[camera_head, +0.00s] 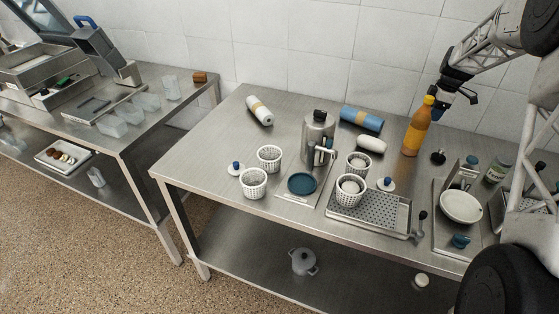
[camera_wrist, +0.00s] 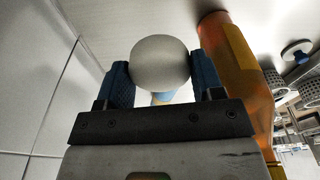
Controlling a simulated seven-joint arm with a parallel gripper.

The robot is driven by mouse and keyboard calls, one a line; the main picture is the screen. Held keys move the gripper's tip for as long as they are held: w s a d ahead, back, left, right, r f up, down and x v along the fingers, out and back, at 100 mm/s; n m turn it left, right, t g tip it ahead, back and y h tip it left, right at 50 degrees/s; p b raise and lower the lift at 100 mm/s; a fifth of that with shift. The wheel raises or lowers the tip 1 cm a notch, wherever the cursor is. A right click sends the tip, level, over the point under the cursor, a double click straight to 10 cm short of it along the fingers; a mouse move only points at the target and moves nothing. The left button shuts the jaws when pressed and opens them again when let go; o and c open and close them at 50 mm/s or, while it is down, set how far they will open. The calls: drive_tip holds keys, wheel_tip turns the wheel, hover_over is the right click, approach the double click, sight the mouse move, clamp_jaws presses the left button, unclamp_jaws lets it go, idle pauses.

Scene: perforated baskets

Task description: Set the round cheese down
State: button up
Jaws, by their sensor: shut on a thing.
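The round cheese (camera_wrist: 160,62) is a smooth whitish ball shape between the two blue fingers of my gripper (camera_wrist: 162,80) in the wrist view. My gripper is shut on it. In the head view my gripper (camera_head: 456,98) is above the back right of the steel table, close beside the top of an orange bottle (camera_head: 416,128); I cannot make out the cheese there. A perforated tray (camera_head: 397,217) lies at the table's front middle. White perforated baskets stand on or near it (camera_head: 350,196) and farther left (camera_head: 254,188); the front tray basket holds something pale.
The orange bottle also stands close to the right finger in the wrist view (camera_wrist: 236,75). A steel jug (camera_head: 317,130), a blue roll (camera_head: 362,119) and a white roll (camera_head: 371,145) stand or lie behind the baskets. The table's left end is largely clear.

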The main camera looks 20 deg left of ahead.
sight(201, 169)
drive_tip(key=s+a+n, duration=0.1)
drive_tip(key=s+a, duration=0.6)
drive_tip(key=a, duration=0.8)
drive_tip(key=s+a+n, duration=0.2)
drive_tip(key=s+a, duration=0.4)
drive_tip(key=a, duration=0.9)
drive_tip(key=s+a+n, duration=0.1)
drive_tip(key=s+a, duration=0.6)
drive_tip(key=a, duration=0.8)
drive_tip(key=s+a+f+n, duration=0.1)
drive_tip(key=s+a, duration=0.2)
drive_tip(key=s, duration=0.5)
drive_tip(key=s+a+f+n, duration=0.1)
drive_tip(key=s+a, duration=0.3)
drive_tip(key=s, duration=0.5)
drive_tip(key=s+a+f+n, duration=0.1)
drive_tip(key=s+a, duration=0.3)
drive_tip(key=s, duration=0.4)
drive_tip(key=shift+s+f+n+g, duration=0.3)
drive_tip(key=shift+n+g, duration=0.1)
drive_tip(key=shift+n, duration=0.1)
drive_tip(key=s+f+n, duration=0.1)
drive_tip(key=s, duration=0.8)
drive_tip(key=shift+s+d+f+n+h, duration=0.2)
drive_tip(key=shift+d+n+h, duration=0.1)
drive_tip(key=shift+d+n, duration=0.1)
drive_tip(key=shift+w+a, duration=0.1)
